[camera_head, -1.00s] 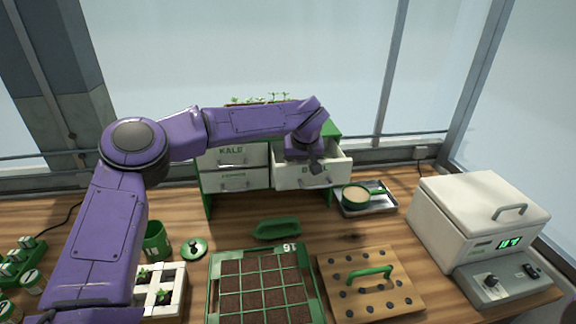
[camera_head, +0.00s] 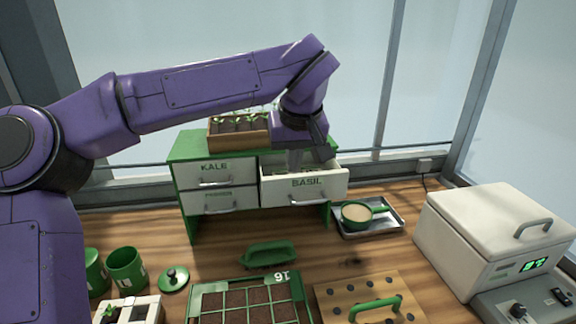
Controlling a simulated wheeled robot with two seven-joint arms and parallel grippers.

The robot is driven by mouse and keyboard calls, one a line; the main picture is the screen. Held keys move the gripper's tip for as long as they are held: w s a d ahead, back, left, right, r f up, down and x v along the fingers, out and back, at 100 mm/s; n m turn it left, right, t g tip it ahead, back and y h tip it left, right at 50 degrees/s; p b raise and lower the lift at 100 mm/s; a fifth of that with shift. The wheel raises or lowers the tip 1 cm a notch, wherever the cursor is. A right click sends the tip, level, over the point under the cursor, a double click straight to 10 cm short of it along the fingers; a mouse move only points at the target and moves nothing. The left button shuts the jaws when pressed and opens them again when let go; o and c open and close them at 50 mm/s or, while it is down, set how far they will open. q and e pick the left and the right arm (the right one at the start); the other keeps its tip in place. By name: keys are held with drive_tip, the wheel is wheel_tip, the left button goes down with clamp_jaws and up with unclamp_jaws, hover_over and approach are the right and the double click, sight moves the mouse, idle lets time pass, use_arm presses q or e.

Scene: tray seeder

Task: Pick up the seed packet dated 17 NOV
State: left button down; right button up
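No seed packet and no date can be made out in this view. The drawer labelled BASIL (camera_head: 325,186), at the upper right of the green and white cabinet (camera_head: 188,146), is pulled open. Its inside is mostly hidden by my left gripper and the drawer front. My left gripper (camera_head: 295,163) points down over the open drawer, behind its front panel. Its fingertips are small and dark, partly hidden, and I cannot tell whether they are apart or hold anything. My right gripper is not in view.
A seedling box (camera_head: 236,146) stands on the cabinet. The KALE drawer (camera_head: 214,174) is shut. A metal tray (camera_head: 391,216) with a green sieve (camera_head: 378,208), a seed tray (camera_head: 208,299), a wooden dibber board (camera_head: 335,289) and a white lidded machine (camera_head: 470,235) crowd the bench.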

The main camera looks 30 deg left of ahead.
use_arm(q)
drive_tip(key=shift+s+d+r, duration=0.3)
drive_tip(key=shift+s, duration=0.25)
drive_tip(key=shift+s+d+r, duration=0.3)
drive_tip(key=shift+s, duration=0.2)
drive_tip(key=c, duration=1.6)
unclamp_jaws()
drive_tip(key=shift+w+f, duration=0.1)
drive_tip(key=shift+w, duration=0.15)
drive_tip(key=o, duration=0.5)
drive_tip(key=shift+w+a, duration=0.1)
drive_tip(key=o, duration=0.5)
drive_tip(key=shift+c, duration=0.2)
drive_tip(key=shift+o, duration=1.3)
